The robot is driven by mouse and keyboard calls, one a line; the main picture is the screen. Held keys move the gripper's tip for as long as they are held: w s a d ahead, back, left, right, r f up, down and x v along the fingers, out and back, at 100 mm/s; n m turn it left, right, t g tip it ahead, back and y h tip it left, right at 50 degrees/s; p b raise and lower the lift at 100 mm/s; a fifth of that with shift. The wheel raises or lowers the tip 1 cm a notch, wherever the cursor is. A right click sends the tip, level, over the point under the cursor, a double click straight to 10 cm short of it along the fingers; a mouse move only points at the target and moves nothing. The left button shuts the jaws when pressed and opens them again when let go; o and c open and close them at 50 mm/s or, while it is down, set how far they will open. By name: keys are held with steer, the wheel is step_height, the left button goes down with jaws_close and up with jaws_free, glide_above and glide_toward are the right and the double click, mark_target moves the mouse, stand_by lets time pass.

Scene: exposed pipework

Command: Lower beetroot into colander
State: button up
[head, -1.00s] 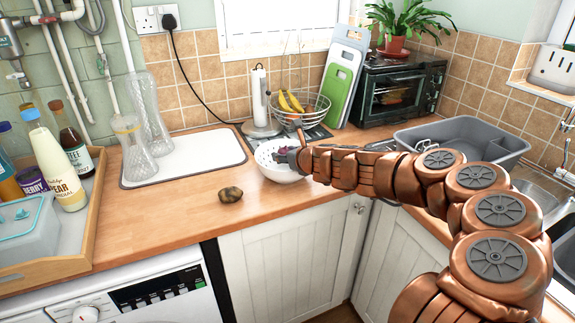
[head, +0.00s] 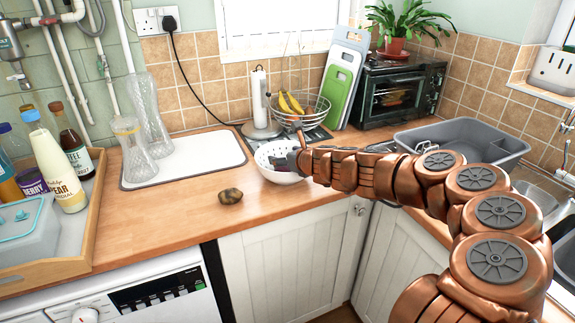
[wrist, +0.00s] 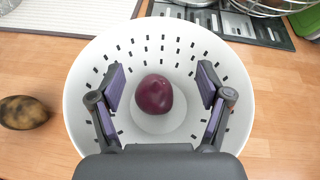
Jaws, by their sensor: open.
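The white colander (head: 262,160) stands on the wooden worktop, and its perforated inside fills the middle of the wrist view (wrist: 90,60). The dark purple beetroot (wrist: 154,95) lies inside the colander, near the middle of its base. My gripper (wrist: 160,86) is open, its two fingers spread on either side of the beetroot with gaps between. In the head view my gripper (head: 293,161) reaches into the colander from the right, and the beetroot is hard to make out there.
A brown potato (head: 231,196) lies on the worktop left of the colander. Behind stand a wire fruit basket (head: 316,112) with bananas and a paper towel holder (head: 260,105). A grey basin (head: 465,142) is at right. The worktop in front of the colander is clear.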

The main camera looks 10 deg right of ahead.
steer(key=shift+s, duration=0.1)
steer(key=shift+v, duration=5.9)
steer(key=s+a+r+n+g+y+p, duration=0.2)
steer(key=s+a+r+n+g+y, duration=0.25)
steer(key=s+a+n, duration=0.9)
steer(key=s+a+f+n+g, duration=0.2)
steer(key=s+a+n+g, duration=0.15)
steer(key=s+n, duration=0.35)
steer(key=s+d+f+n+g+h, duration=0.2)
steer(key=s+d+n, duration=0.1)
steer(key=s+d, duration=0.2)
steer(key=s+d+f+n+g+h+p, duration=0.1)
steer(key=s+d+f+n+g+h, duration=0.1)
steer(key=s, duration=0.8)
steer(key=s+d+f+n+g+h+p, duration=0.1)
steer(key=s+d+n+g+h, duration=0.1)
steer(key=s+d+n+h, duration=0.2)
steer(key=s+d+n, duration=0.2)
steer(key=s+d, duration=0.1)
steer(key=s, duration=0.1)
steer(key=shift+d+f+g, duration=0.35)
steer(key=shift+f+g, duration=0.05)
steer(key=shift+s+h, duration=0.1)
steer(key=shift+h, duration=0.15)
